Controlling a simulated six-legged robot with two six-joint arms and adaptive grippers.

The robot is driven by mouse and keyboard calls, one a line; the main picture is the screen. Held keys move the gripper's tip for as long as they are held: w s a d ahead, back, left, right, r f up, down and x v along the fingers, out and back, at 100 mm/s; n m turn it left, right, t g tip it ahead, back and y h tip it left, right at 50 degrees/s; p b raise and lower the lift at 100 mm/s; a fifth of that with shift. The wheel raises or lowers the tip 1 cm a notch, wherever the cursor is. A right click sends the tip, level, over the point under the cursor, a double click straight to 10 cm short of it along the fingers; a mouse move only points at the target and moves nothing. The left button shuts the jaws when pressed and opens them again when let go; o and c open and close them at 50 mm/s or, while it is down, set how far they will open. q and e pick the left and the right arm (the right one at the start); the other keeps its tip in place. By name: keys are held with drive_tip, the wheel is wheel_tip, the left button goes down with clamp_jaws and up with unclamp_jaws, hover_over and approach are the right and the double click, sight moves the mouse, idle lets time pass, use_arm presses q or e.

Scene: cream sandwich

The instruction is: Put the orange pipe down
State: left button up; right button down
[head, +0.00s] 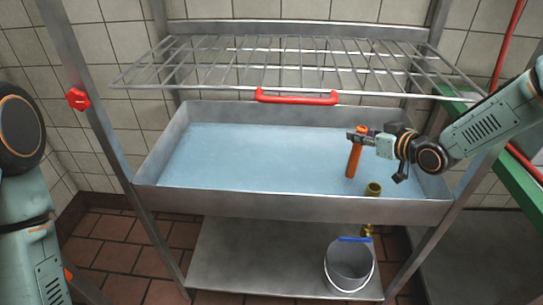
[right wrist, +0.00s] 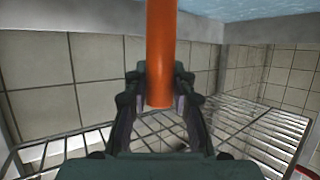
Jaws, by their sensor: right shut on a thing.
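My right gripper (head: 362,133) is shut on the orange pipe (head: 354,160), near the pipe's upper end. The pipe hangs nearly upright over the right part of the metal basin (head: 300,207), which has a light blue inside. I cannot tell whether the pipe's lower end touches the basin floor. In the right wrist view the orange pipe (right wrist: 161,50) stands between the two dark fingers of the gripper (right wrist: 160,95). My left arm shows at the left edge of the head view, but its gripper is not in view.
A brass pipe stub (head: 373,189) stands near the basin's front right. A wire rack (head: 290,60) with a red handle (head: 296,97) hangs above the basin. A grey bucket (head: 350,268) stands on the lower shelf (head: 240,262). The basin's left and middle are clear.

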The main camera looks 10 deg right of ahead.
drive_tip(key=w+a+f+b, duration=0.1)
drive_tip(key=w+a+b, duration=0.1)
drive_tip(key=a, duration=0.6)
drive_tip(key=w+a+f+b, duration=0.2)
drive_tip(key=a, duration=0.7)
drive_tip(key=shift+w+f+b, duration=0.25)
drive_tip(key=shift+w+b, duration=0.05)
drive_tip(key=shift+w, duration=0.05)
drive_tip(key=shift+s, duration=0.15)
drive_tip(key=c, duration=1.1)
unclamp_jaws()
drive_tip(key=shift+f, duration=0.2)
drive_tip(key=shift+r, duration=0.1)
drive_tip(key=shift+r, duration=0.1)
